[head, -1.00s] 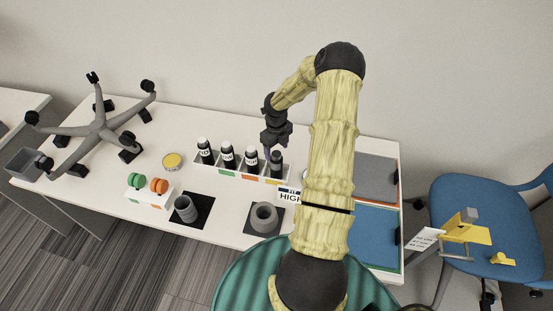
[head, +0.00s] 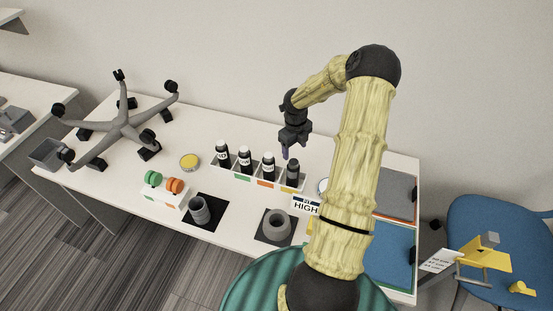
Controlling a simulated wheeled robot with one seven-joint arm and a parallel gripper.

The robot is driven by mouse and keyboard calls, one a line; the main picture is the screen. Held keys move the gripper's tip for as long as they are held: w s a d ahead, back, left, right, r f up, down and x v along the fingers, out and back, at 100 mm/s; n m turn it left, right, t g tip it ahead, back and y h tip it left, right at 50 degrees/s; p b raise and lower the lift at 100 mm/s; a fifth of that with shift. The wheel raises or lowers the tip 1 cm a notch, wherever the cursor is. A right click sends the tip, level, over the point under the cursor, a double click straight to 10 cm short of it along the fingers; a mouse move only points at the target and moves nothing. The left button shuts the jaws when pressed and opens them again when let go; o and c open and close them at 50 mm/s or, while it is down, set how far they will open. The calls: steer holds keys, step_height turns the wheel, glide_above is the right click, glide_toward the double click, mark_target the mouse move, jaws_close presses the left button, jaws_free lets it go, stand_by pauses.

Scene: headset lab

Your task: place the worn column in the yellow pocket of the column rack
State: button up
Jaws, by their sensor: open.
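The column rack (head: 252,180) is a pale row of pockets on the table with coloured front tags, green, orange and yellow from left to right. A dark grey column without a white cap, seemingly the worn column (head: 292,173), stands upright in the rightmost pocket, above the yellow tag (head: 287,189). The column's lower part is hidden in the rack.
A HIGH sign (head: 306,206) stands right of the rack. In front are a grey cup (head: 199,211) and a grey ring-shaped pot (head: 277,224) on dark mats. An upturned chair base (head: 121,123) lies at left. My arm hides part of the table's right side.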

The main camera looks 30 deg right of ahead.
steer(key=w+a+r+n+t+h, duration=0.1)
steer(key=w+a+r+n+t, duration=0.15)
steer(key=a+r+n, duration=0.55)
steer(key=w+a+r+n+t, duration=0.2)
steer(key=a+r+n+t, duration=0.2)
steer(key=a+r+n, duration=0.45)
steer(key=s+a+n+y, duration=0.2)
steer(key=s+a+n, duration=0.45)
steer(key=n, duration=0.25)
steer(key=s+a+r+n+g, duration=0.1)
steer(key=s+n+g, duration=0.3)
steer(key=s+n, duration=0.4)
steer(key=s+a, duration=0.1)
steer(key=s, duration=0.6)
steer(key=shift+r+h, duration=0.3)
